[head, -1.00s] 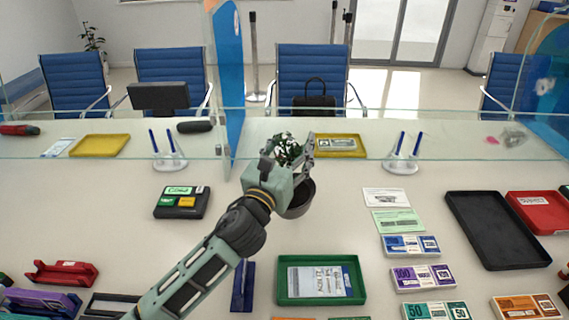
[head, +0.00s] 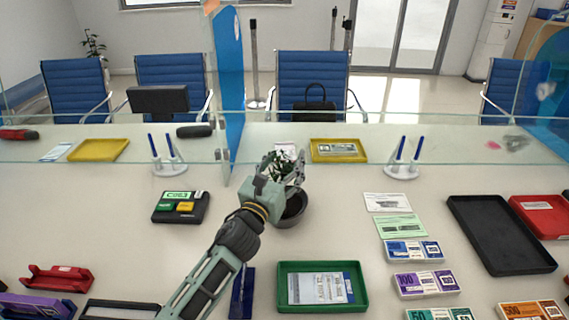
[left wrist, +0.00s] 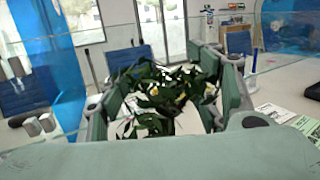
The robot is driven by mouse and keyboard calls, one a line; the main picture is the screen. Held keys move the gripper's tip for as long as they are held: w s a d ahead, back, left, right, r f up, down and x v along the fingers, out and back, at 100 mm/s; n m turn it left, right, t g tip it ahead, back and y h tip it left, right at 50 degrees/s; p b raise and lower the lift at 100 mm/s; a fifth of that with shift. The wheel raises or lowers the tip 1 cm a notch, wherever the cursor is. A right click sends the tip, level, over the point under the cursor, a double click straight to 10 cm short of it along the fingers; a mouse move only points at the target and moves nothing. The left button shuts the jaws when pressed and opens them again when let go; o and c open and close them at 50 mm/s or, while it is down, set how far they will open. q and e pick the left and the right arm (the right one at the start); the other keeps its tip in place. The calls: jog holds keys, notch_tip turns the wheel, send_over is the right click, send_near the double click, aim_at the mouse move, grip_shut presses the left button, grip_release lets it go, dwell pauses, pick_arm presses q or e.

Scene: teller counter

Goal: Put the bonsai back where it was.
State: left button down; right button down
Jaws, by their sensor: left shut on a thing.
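The bonsai has dark green leaves (head: 277,166) and a dark round pot (head: 293,212). It is in the middle of the head view, on the near side of the glass screen. My left gripper (head: 291,176) is shut on the bonsai, with its fingers around the plant above the pot. In the left wrist view the leaves (left wrist: 160,90) fill the space between the fingers and hide the trunk and pot. I cannot tell whether the pot touches the counter. My right gripper is not in view.
The glass screen (head: 440,150) and blue divider (head: 229,90) stand just beyond. A calculator-like black box (head: 181,207) lies left, a green tray (head: 322,305) nearer, and paper slips (head: 400,226) and a black tray (head: 500,235) right. The counter right of the pot is clear.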

pick_arm(q)
jog(key=c, duration=0.6)
grip_release()
jog(key=shift+o, duration=0.2)
jog(key=shift+s+a, duration=0.1)
jog(key=shift+s, duration=0.1)
jog(key=p+v, duration=0.1)
jog(key=v, duration=1)
jog(key=shift+s+p, duration=0.3)
jog(key=shift+p, duration=0.1)
jog(key=shift+a, duration=0.1)
